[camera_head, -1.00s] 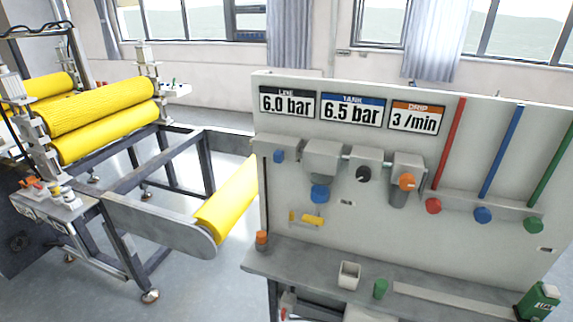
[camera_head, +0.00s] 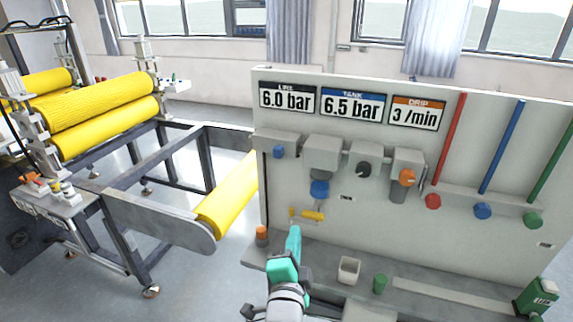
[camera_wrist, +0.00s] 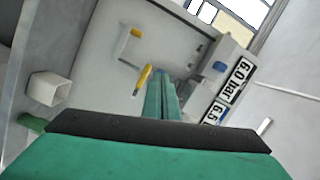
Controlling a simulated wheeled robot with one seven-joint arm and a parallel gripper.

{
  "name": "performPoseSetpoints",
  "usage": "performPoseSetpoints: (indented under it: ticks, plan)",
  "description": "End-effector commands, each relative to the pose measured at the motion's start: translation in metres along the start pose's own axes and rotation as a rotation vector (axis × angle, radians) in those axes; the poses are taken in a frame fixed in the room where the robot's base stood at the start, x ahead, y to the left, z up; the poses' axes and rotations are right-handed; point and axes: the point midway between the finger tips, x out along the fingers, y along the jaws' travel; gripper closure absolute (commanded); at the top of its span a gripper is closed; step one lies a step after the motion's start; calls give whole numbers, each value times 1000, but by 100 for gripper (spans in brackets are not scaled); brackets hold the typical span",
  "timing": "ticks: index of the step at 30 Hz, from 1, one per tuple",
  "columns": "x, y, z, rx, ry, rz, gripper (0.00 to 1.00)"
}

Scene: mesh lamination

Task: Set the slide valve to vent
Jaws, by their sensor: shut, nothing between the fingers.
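On the upright grey panel (camera_head: 340,235) in the head view, a yellow slide-like handle (camera_head: 312,216) sits low on the left, below a large blue knob (camera_head: 320,189). A smaller blue knob (camera_head: 279,152) is on a grey block at upper left. I cannot tell for certain which fitting is the slide valve. My teal gripper (camera_head: 294,231) is shut and empty, just below the yellow handle. In the wrist view my fingertips (camera_wrist: 163,78) appear beside the yellow piece (camera_wrist: 143,79); contact is not clear. The small blue knob (camera_wrist: 220,66) shows beyond them.
A black knob (camera_head: 363,172) and an orange knob (camera_head: 407,177) lie to the right. The shelf holds an orange-capped item (camera_head: 261,236), a white cup (camera_head: 348,270) and a green cup (camera_head: 380,284).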

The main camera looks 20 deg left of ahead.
Motion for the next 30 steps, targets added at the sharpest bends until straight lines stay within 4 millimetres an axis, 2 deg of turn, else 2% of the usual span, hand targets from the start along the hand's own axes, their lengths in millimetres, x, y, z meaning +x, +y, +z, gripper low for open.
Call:
performPoseSetpoints:
  ticks: [1,6,12,18,30]
  plan:
    - [6,-24,-2,41,0,-19,100]
    - [17,-83,-10,183,-5,-40,100]
    - [19,-129,-15,301,-9,-53,100]
    - [18,-145,-18,344,-11,-56,100]
    - [19,-145,-17,345,-11,-55,100]
